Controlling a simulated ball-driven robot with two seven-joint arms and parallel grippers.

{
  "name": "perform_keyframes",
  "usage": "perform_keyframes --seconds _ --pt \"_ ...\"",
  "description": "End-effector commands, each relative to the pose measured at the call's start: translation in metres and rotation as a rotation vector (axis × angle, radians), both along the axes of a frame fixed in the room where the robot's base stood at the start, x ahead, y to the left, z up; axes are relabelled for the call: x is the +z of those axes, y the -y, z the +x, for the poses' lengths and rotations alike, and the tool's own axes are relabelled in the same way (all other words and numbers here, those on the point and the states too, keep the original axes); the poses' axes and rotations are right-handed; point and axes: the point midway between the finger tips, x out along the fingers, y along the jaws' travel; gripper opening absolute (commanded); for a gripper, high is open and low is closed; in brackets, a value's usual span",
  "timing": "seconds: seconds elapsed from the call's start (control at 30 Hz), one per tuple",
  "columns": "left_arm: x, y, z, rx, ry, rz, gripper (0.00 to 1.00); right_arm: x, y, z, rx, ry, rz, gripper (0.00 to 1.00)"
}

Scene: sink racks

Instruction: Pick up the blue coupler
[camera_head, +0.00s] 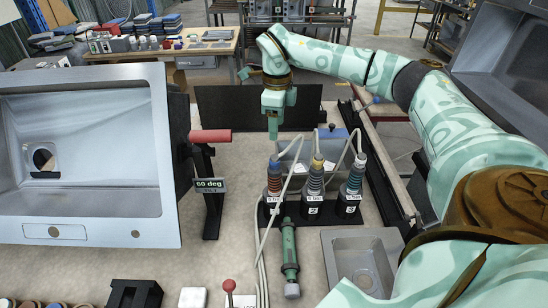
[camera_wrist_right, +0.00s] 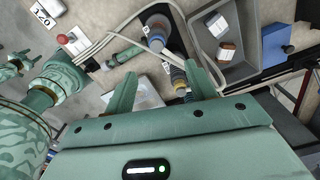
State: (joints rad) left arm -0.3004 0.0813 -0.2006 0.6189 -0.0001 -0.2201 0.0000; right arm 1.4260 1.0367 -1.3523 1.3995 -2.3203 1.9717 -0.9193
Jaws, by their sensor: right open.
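The blue coupler (camera_head: 274,180) is the leftmost of three upright couplers on a black rack (camera_head: 312,214). It has a blue band near its top and a reddish, ribbed body. In the right wrist view the blue-banded coupler (camera_wrist_right: 157,24) stands beyond the fingers, above the yellow-banded one. My right gripper (camera_head: 273,135) points down just above the blue coupler in the head view, with a visible gap. Its jaws (camera_wrist_right: 160,82) are open and nothing is gripped.
A yellow-banded coupler (camera_head: 316,180) and a grey coupler (camera_head: 354,182) stand close to the right. Pale cables loop around them. A green tool (camera_head: 290,250) lies in front. A red-handled lever (camera_head: 209,136) and a large metal sink (camera_head: 90,230) stand left.

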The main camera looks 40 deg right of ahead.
Motion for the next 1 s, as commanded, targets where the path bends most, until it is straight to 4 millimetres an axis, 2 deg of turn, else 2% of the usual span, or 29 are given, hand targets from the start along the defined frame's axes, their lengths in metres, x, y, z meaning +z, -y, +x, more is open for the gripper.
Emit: perform_keyframes --seconds 0.03,0.1,0.27,0.47,0.73,1.0 --pt "-0.005 0.000 -0.001 0.000 -0.002 0.000 0.55 -0.017 0.000 -0.001 0.000 -0.006 0.000 0.56" --pt "-0.009 0.000 -0.002 0.000 -0.004 0.000 0.55 -0.035 -0.001 -0.001 0.000 -0.007 0.001 0.56" --pt "-0.014 0.000 -0.003 0.001 -0.006 0.000 0.55 -0.064 -0.001 0.000 0.000 -0.004 0.001 0.56" --pt "-0.016 0.001 -0.002 0.001 -0.006 -0.001 0.55 -0.079 -0.002 0.000 0.001 -0.002 0.001 0.56" --pt "-0.025 0.001 -0.004 0.002 -0.010 -0.001 0.55 -0.121 -0.005 0.001 0.000 -0.003 0.000 0.56" --pt "-0.025 0.001 -0.003 0.002 -0.009 -0.001 0.55 -0.126 -0.005 0.001 0.000 0.000 0.000 0.56"
